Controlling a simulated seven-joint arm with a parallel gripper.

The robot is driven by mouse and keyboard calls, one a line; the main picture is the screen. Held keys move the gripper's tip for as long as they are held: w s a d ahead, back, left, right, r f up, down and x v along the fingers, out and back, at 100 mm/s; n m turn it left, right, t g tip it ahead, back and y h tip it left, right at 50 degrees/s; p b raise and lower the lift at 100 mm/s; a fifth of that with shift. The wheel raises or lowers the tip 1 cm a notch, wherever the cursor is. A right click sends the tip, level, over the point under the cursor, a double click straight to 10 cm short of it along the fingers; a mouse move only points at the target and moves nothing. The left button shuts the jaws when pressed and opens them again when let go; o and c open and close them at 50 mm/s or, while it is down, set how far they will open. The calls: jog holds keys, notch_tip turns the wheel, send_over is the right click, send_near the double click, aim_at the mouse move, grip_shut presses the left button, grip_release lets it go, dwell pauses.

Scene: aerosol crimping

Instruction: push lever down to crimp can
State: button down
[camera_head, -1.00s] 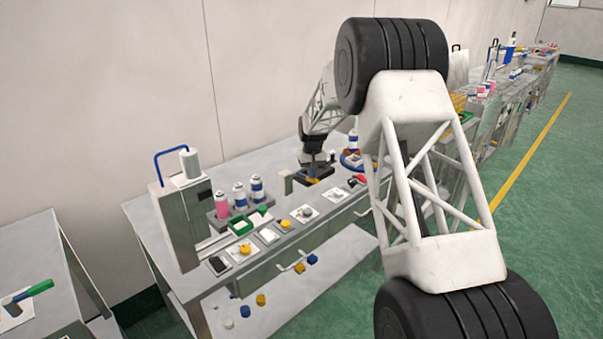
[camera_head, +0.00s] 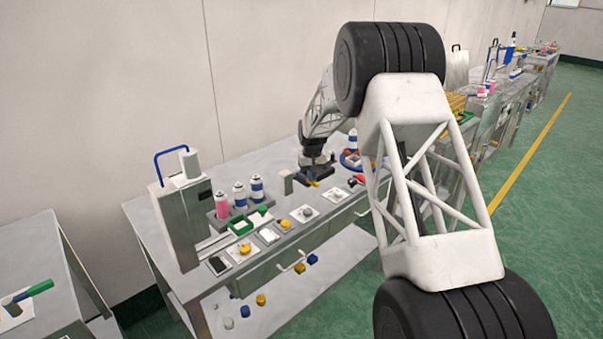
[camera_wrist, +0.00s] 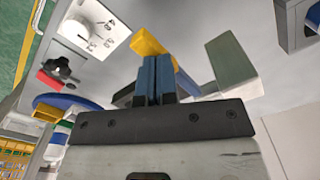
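My gripper (camera_head: 312,180) is low over the far part of the bench, beside a yellow bar (camera_head: 315,184). In the wrist view my gripper's two blue-padded fingers (camera_wrist: 157,68) are together, with no clear gap. The yellow bar (camera_wrist: 148,42), which looks like the lever, runs slantwise behind the fingertips; whether they touch it I cannot tell. A grey-green block (camera_wrist: 232,66) stands to the right of the fingers; it shows as a small upright post (camera_head: 286,182) in the head view. No can is visible at the fingers; my gripper hides part of this spot.
Spray cans (camera_head: 240,194) stand in a grey holder beside a steel machine with a blue handle (camera_head: 170,152). Small parts on white plates (camera_head: 304,213) line the bench front. A blue ring-shaped item (camera_wrist: 58,104) and a red part with a black knob (camera_wrist: 62,70) lie left of my gripper.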

jog(key=shift+f, duration=0.75)
dwell(0.6)
jog(key=shift+r, duration=0.1)
notch_tip(320, 180, up, 10)
dwell(1.5)
dwell(0.3)
notch_tip(320, 180, up, 5)
jog(key=shift+f, duration=0.1)
dwell(0.6)
dwell(0.4)
